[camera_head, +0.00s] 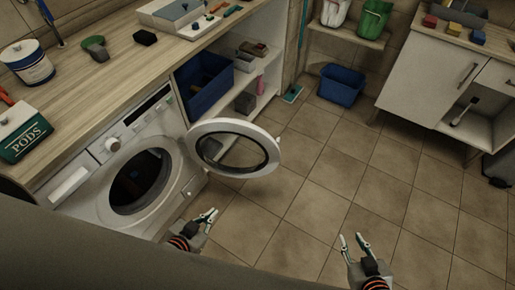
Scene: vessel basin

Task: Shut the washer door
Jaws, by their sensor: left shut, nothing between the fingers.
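The white washer (95,205) stands under the wooden counter at the left. Its round door (275,155), white-rimmed with dark glass, stands open, swung out to the right on the side nearer the shelf. The dark drum opening (138,182) is uncovered. My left gripper (208,215) is shut and empty, low in front of the washer, below the door in the picture and apart from it. My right gripper (353,238) is open and empty over the floor, further right and clear of the door.
An open shelf with a blue basket (203,84) stands just behind the door. A blue bin (340,85) is on the floor at the back. A white cabinet (435,75) stands at the right. The tiled floor (320,170) between is clear.

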